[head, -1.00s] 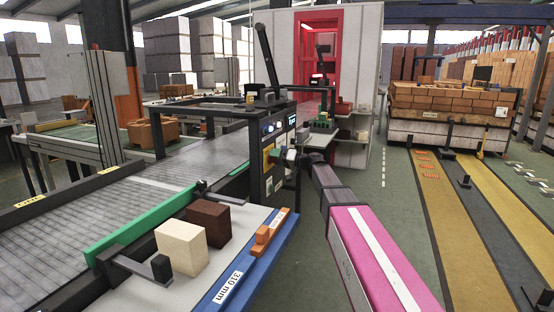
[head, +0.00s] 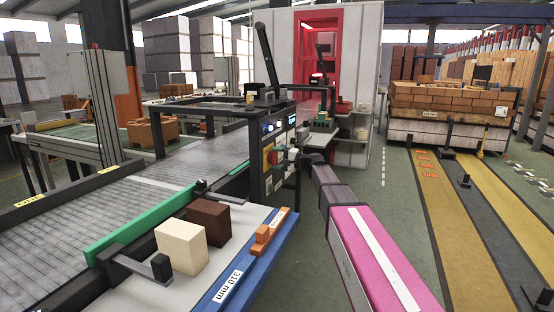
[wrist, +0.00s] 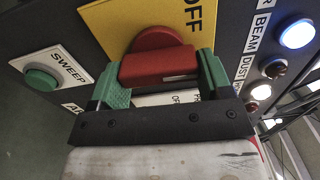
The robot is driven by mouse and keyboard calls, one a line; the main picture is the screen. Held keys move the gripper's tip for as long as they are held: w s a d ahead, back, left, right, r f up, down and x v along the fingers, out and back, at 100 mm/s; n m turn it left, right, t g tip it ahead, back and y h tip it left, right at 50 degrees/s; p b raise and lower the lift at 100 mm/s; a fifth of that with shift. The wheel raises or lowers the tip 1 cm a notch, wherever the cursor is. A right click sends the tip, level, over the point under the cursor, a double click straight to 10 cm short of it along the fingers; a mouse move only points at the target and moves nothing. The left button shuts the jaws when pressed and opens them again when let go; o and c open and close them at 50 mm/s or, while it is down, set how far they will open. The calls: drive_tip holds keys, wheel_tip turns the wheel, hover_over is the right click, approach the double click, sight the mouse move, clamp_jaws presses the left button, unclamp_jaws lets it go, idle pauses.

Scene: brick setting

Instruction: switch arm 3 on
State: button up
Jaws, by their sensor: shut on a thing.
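In the wrist view a red knob (wrist: 158,66) with a bar-like grip sits on a yellow plate (wrist: 115,18) marked OFF on a dark control panel. My gripper (wrist: 158,75) is shut on the red grip, one green finger on each side. A white label below the knob is partly hidden by my gripper. Another label at the left, starting with A, is also cut off. In the head view my gripper (head: 281,157) is at the face of the dark control cabinet (head: 262,178), beside the conveyor.
A green button (wrist: 41,78) labelled SWEEP is left of the knob. Lamps labelled BEAM and DUST are at the right; a bluish-white lamp (wrist: 297,33) is lit. In the head view, a cream block (head: 181,246) and a brown block (head: 208,221) lie on the near table.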

drive_tip(key=m, duration=0.4)
drive_tip(key=shift+f+m, duration=0.2)
drive_tip(key=shift+m, duration=0.1)
drive_tip(key=shift+s+f+m, duration=0.15)
drive_tip(key=shift+m, duration=1.65)
drive_tip(key=o, duration=0.9)
drive_tip(key=v, duration=1)
drive_tip(key=shift+s+d, duration=0.15)
drive_tip(key=shift+d, duration=0.2)
